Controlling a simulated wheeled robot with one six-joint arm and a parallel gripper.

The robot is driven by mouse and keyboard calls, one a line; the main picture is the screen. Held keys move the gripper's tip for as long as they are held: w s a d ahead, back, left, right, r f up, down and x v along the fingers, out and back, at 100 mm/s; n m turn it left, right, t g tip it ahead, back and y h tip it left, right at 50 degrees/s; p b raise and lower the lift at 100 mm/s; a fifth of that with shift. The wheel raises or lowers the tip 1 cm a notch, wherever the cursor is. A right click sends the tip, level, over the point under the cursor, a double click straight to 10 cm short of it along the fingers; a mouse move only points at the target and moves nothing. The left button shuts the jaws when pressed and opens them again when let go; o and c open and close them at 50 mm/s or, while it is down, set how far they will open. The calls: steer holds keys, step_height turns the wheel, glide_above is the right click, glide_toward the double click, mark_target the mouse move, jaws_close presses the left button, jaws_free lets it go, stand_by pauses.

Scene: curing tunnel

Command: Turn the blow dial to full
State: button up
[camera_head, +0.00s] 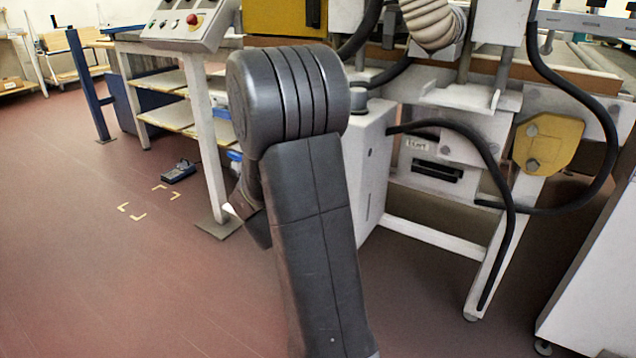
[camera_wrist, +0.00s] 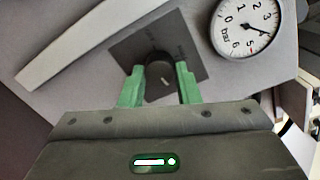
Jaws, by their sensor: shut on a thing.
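The blow dial (camera_wrist: 160,76) is a round black knob on a dark square plate (camera_wrist: 190,40), in the middle of the wrist view. A small pale mark on the knob points down and slightly right in that view. The lettering on the plate is too blurred to read. My gripper (camera_wrist: 160,68) has its two green fingers on either side of the knob and is shut on it. In the head view, my arm hides the dial and most of the gripper.
A round pressure gauge (camera_wrist: 246,26) marked in bar sits right of the dial plate. A pale bar (camera_wrist: 90,40) lies left of it. In the head view, a control console (camera_head: 185,22) with a red button stands at upper left. Black hoses (camera_head: 500,170) hang at right. The left floor is mostly clear.

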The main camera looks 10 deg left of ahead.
stand_by(0.4)
steer(key=o, duration=1)
steer(key=shift+c, duration=0.2)
steer(key=shift+s, duration=0.1)
steer(key=p+v, duration=0.3)
steer(key=v, duration=1)
steer(key=shift+s, duration=0.35)
steer(key=b+x, duration=0.3)
steer(key=x, duration=1.1)
steer(key=shift+s+a, duration=0.2)
